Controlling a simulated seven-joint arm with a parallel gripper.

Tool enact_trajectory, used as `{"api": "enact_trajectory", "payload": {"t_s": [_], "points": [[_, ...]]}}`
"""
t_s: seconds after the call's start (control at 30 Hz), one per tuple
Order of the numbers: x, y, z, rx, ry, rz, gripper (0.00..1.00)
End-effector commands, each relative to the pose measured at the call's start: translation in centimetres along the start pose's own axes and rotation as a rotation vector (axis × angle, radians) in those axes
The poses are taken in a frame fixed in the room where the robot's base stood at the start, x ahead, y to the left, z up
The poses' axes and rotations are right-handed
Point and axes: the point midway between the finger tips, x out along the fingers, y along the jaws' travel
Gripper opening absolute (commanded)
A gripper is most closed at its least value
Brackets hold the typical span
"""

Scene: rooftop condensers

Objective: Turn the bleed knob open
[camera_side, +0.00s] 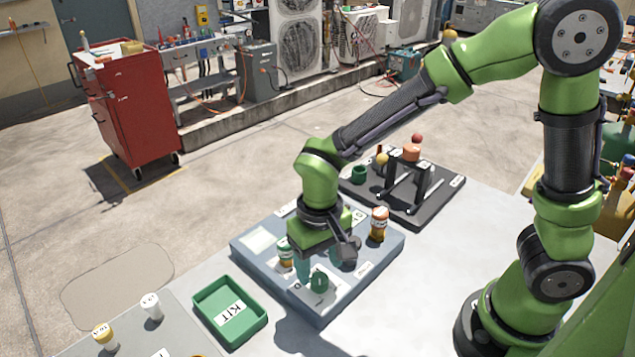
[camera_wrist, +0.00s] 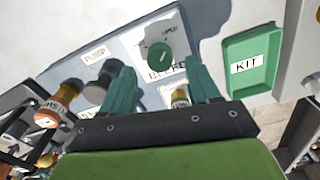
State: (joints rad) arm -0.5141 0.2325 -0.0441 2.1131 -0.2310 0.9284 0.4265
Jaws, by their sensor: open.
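The bleed knob is a round green knob (camera_side: 319,281) near the front edge of the blue-grey panel (camera_side: 262,262). In the wrist view the green knob (camera_wrist: 159,57) carries a short pale mark, and a partly hidden BLEED label lies beside it. My gripper (camera_side: 318,264) points down over the panel close to the knob. In the wrist view my gripper (camera_wrist: 161,74) has its teal fingers spread wide, one to each side of the knob's line, with nothing between them. The knob appears just beyond the fingertips; I cannot tell the exact height gap.
A dark grey knob (camera_wrist: 106,72) by the PUMP label stands close to one finger. Amber bottles, one orange-capped (camera_side: 379,224) and one green-capped (camera_side: 285,250), stand on the panel. A green KIT tray (camera_side: 204,303) lies left of it. A black fixture board (camera_side: 425,212) lies behind.

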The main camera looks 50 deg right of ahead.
Motion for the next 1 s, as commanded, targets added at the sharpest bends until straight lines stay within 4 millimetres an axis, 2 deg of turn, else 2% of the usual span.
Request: {"api": "enact_trajectory", "payload": {"t_s": [0.03,0.2,0.4,0.5,0.7,1.0], "points": [[-1.4,-0.1,-0.1,0.001,0.006,-0.006,0.61],[-5.7,-0.1,-0.1,0.002,0.007,-0.007,0.61],[-10.1,0.0,-0.1,0.003,0.005,-0.004,0.61],[-11.7,-0.1,-0.1,0.002,0.004,-0.003,0.61],[-13.3,0.0,0.0,0.001,0.001,-0.001,0.61],[-13.4,0.0,0.0,0.002,0.0,-0.001,0.61]]}}
